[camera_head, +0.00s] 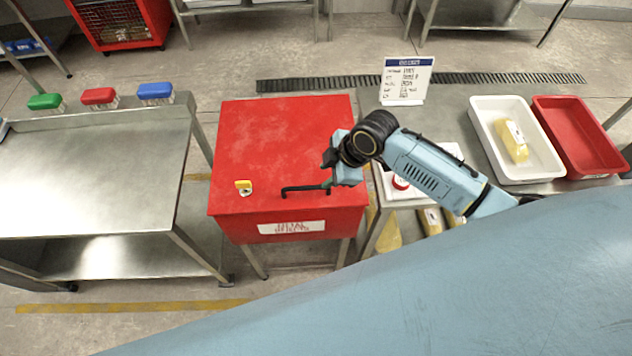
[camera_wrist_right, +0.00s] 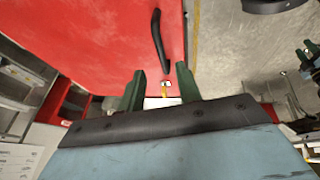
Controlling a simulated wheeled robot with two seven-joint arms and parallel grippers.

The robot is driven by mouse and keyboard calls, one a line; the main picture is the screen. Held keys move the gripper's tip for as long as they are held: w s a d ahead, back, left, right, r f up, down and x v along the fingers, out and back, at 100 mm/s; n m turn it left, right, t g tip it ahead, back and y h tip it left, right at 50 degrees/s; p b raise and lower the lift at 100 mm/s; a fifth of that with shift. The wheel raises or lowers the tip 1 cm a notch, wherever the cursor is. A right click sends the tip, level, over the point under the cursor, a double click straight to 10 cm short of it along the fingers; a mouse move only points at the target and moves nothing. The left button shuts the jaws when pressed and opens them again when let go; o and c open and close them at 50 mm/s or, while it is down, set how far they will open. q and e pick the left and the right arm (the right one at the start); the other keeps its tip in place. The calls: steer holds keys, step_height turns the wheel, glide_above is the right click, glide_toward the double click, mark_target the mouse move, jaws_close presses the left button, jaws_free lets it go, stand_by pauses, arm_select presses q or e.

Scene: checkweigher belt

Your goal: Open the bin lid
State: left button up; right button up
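The red bin (camera_head: 270,140) stands left of centre in the head view, with its flat lid down. A black bar handle (camera_head: 305,189) lies near the lid's front edge; it also shows in the wrist view (camera_wrist_right: 158,40). My right gripper (camera_head: 328,184) is at the handle's right end. In the wrist view its two green fingers (camera_wrist_right: 160,72) are apart, with the handle's near end just beyond the gap between the tips. I cannot tell whether they touch it. A yellow piece (camera_head: 243,185) sits on the lid's front left.
On the right are a sign (camera_head: 405,80), a white tray (camera_head: 485,125) holding a yellow pack (camera_head: 511,140), and a red tray (camera_head: 580,130).

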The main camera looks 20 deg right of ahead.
mark_target(313, 186)
steer(key=x, duration=0.7)
steer(key=shift+a+f+b, duration=0.1)
steer(key=shift+f+b, duration=0.15)
steer(key=shift+b, duration=0.05)
jaws_close()
